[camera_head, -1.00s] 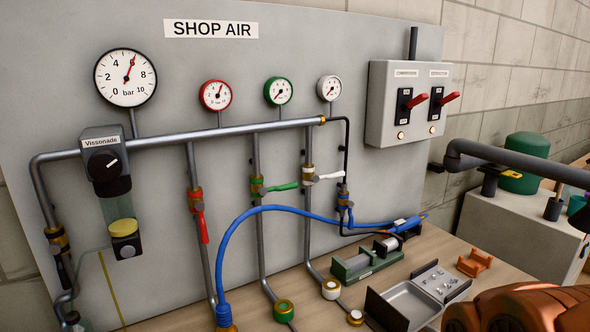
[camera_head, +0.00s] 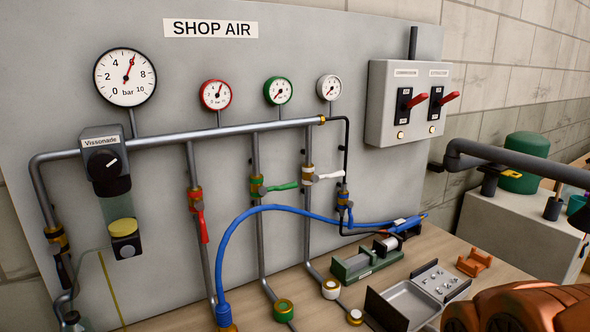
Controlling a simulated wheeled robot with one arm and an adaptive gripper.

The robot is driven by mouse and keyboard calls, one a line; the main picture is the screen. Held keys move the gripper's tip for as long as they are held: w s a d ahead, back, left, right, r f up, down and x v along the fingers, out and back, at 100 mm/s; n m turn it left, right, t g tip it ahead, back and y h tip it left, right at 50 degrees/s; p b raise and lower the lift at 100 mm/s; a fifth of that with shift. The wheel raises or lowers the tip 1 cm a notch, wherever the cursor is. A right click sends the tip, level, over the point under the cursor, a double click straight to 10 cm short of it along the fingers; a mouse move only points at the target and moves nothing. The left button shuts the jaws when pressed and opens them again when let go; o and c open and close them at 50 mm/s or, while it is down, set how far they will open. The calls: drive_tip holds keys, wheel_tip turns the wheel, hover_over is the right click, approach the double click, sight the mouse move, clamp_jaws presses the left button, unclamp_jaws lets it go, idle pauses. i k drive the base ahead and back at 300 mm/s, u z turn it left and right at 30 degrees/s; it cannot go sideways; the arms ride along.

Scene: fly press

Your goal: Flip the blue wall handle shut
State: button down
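The blue wall handle (camera_head: 350,215) is small and sits on a brass-and-blue valve on the thin black pipe, right of the white-handled valve. It appears to hang downward along the pipe, but the blue hose passes close by and its exact angle is hard to tell. My gripper is not in view. An orange rounded part at the lower right corner looks like part of my arm.
A red handle (camera_head: 202,225) hangs down its pipe; green (camera_head: 280,187) and white (camera_head: 327,176) handles stick out sideways. The blue hose (camera_head: 260,211) arches before the panel. A grey tray (camera_head: 408,302) and a green-based device (camera_head: 362,265) stand on the bench below.

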sight(349, 204)
drive_tip(key=u, duration=2.25)
drive_tip(key=k, duration=0.6)
drive_tip(key=z, duration=0.6)
